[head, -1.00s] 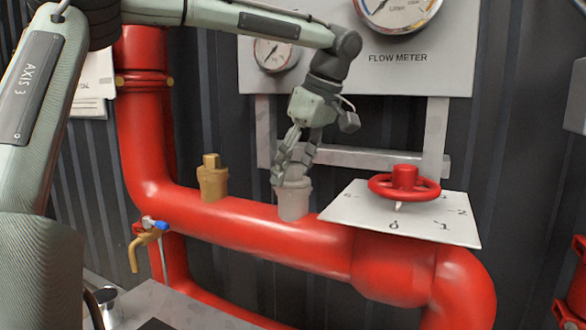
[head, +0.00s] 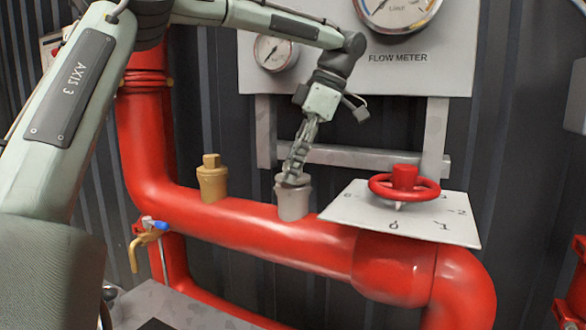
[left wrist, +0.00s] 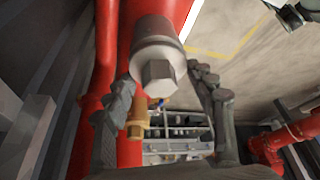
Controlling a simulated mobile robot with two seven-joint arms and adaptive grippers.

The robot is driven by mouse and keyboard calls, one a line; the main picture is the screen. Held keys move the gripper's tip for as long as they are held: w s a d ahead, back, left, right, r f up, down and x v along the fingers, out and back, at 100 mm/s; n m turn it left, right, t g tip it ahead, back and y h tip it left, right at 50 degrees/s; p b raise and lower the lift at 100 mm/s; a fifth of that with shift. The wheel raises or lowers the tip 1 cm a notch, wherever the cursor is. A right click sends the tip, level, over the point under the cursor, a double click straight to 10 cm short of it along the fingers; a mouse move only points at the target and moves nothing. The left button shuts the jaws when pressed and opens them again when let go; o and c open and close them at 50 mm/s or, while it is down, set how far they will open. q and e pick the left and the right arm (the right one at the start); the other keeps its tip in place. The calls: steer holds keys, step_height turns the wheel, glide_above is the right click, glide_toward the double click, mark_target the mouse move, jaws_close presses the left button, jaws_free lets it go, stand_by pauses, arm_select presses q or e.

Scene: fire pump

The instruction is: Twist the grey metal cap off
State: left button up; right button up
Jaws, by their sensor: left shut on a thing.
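The grey metal cap (head: 293,197) stands upright on top of the red horizontal pipe (head: 250,228). In the left wrist view the cap (left wrist: 158,52) shows from above, with a hexagonal head. My left gripper (head: 293,178) comes down on it from above, tilted, and is shut on the cap's top. In the left wrist view its two fingers lie on either side of the hexagonal head. The fingers hide part of the cap's top in the head view. My right gripper is in neither view.
A brass plug (head: 212,180) stands on the pipe left of the cap. A red handwheel (head: 404,186) over a white numbered plate (head: 440,222) is close on the right. The flow meter panel (head: 330,72) is behind. A brass tap (head: 146,240) hangs at the left.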

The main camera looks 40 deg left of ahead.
mark_target(288, 161)
arm_select(q)
steer(key=shift+r, duration=2.65)
